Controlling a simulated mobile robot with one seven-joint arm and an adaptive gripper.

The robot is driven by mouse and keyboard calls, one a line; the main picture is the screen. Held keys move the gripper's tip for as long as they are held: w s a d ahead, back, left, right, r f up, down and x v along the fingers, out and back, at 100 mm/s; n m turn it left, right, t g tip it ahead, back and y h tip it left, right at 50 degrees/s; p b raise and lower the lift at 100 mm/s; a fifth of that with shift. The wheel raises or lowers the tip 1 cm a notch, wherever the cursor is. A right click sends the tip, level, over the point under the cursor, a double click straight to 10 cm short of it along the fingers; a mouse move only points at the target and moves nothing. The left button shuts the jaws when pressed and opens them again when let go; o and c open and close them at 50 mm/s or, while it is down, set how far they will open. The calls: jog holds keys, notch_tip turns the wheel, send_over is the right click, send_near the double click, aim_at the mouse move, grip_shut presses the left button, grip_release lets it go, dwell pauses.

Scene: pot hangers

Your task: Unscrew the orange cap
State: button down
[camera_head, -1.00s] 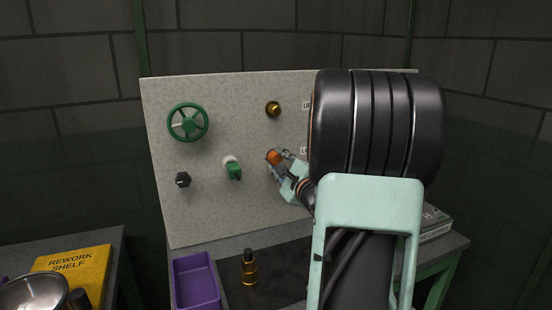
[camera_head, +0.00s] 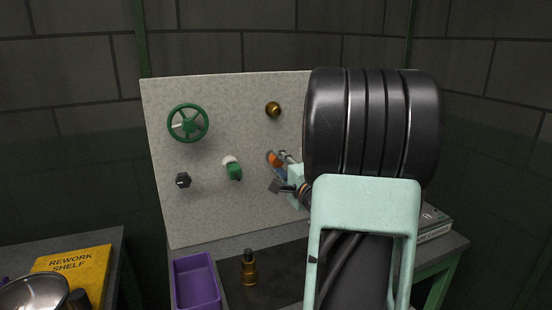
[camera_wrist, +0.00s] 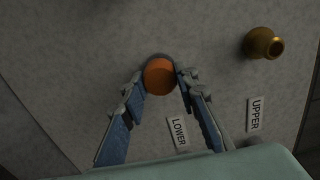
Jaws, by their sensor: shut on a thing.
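The orange cap (camera_head: 273,158) sits on the grey upright panel (camera_head: 222,95), right of the green-handled valve. My gripper (camera_wrist: 162,82) is shut on the cap, with one finger on each side. In the head view my gripper (camera_head: 281,169) is at the cap and partly covers it. The thread behind the cap is hidden.
A green handwheel (camera_head: 188,123), green-handled valve (camera_head: 233,168) and black knob (camera_head: 183,180) are to the left. A purple bin (camera_head: 195,281) and brass-and-black bottle (camera_head: 249,268) are below.

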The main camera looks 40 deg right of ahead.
aim_at(279, 162)
jog(key=shift+v, duration=1)
jog(key=shift+s, duration=0.1)
jog(key=shift+p+v, duration=0.65)
jog(key=shift+v, duration=0.75)
jog(key=shift+s, duration=0.1)
